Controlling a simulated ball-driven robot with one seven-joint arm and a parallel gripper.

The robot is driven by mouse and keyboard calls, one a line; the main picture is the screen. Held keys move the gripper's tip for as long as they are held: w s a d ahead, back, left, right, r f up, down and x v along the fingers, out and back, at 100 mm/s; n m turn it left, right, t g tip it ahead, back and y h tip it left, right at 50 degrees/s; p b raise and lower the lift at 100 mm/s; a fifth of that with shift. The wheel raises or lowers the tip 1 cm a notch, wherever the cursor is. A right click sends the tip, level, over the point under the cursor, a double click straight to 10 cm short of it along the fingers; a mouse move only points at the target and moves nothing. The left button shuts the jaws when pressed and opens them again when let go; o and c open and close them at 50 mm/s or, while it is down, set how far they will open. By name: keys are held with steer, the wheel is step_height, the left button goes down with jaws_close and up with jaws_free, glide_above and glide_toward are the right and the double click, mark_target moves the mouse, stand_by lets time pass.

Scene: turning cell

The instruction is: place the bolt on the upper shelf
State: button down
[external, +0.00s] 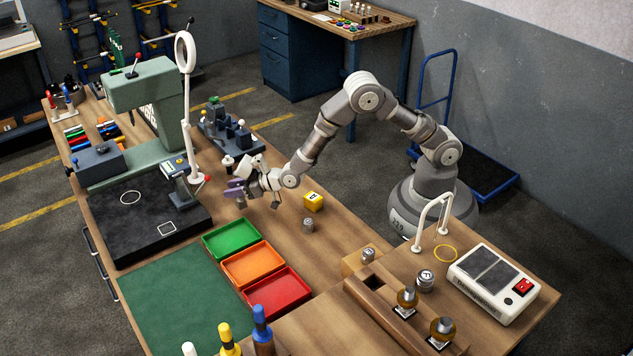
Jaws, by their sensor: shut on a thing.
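My gripper (241,190) is low over the wooden bench (340,238), right of the black mat and behind the green tray. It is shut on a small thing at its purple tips. That thing is mostly hidden and too small here to be named surely as the bolt. A small grey part shows just below the tips. I cannot tell whether it touches the bench. No other bolt can be made out. A raised wooden level (460,262) stands at the bench's right front; I cannot tell whether it is the upper shelf.
Green (231,239), orange (253,265) and red (277,291) trays lie in front. A green press (150,110) and a white ring lamp (187,110) rise at the left.

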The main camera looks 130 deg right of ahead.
steer(key=shift+f+b, duration=0.3)
steer(key=shift+f, duration=1.2)
steer(key=shift+f, duration=0.2)
steer(key=c, duration=0.6)
jaws_free()
steer(key=shift+r, duration=0.15)
